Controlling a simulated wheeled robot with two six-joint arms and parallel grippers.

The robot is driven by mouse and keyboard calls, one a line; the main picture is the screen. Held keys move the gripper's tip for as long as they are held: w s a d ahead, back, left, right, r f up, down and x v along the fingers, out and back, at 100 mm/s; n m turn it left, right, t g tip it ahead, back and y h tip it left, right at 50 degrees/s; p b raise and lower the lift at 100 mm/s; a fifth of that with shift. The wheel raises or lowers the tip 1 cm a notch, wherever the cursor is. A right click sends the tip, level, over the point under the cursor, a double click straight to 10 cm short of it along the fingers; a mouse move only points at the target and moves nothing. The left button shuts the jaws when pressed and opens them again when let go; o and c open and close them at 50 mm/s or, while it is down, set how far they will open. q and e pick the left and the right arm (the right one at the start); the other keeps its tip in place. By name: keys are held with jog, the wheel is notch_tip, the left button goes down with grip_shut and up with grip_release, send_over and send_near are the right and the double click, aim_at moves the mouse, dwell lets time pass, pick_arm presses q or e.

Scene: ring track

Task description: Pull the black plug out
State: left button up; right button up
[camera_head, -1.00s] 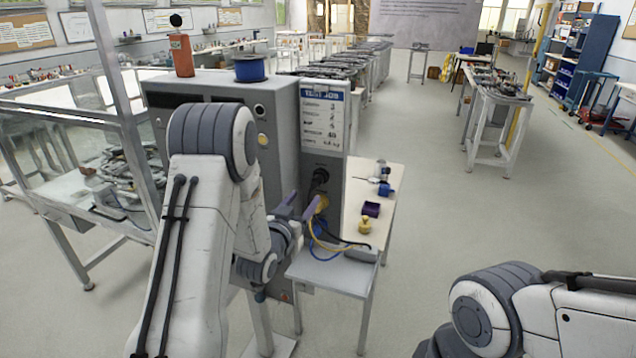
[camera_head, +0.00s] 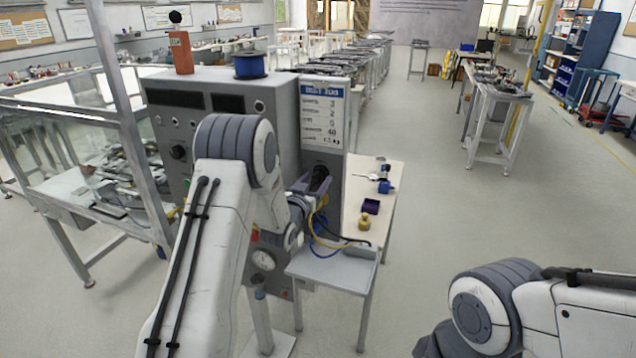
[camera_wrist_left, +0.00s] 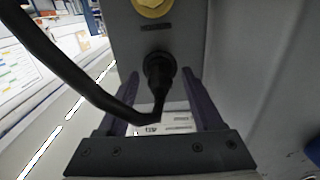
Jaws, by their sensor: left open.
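The black plug (camera_head: 320,178) sits in the side of the grey test cabinet (camera_head: 268,100). In the left wrist view the black plug (camera_wrist_left: 158,70) shows in the panel, with its thick black cable (camera_wrist_left: 62,62) curving away to the left. My left gripper (camera_head: 312,184) is open at the panel. In the left wrist view its purple fingers (camera_wrist_left: 160,78) stand on either side of the plug, with gaps visible. A yellow round fitting (camera_wrist_left: 152,6) is on the same panel, at the top edge of that view. My right arm shows at lower right, its gripper out of view.
A small bench (camera_head: 352,222) stands against the cabinet with a purple box (camera_head: 371,206), a yellow piece (camera_head: 364,222), a blue item (camera_head: 385,187) and loose yellow, blue and black cables. A glass-sided station (camera_head: 70,180) is at left.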

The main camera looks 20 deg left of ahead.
aim_at(313, 183)
dwell(0.7)
pick_arm(q)
jog(key=shift+b, duration=0.4)
jog(key=shift+b, duration=0.35)
dwell(0.5)
grip_shut()
dwell(1.1)
jog(key=shift+s+a+b, duration=0.1)
jog(key=shift+s+b, duration=0.6)
jog(key=shift+s, duration=2.3)
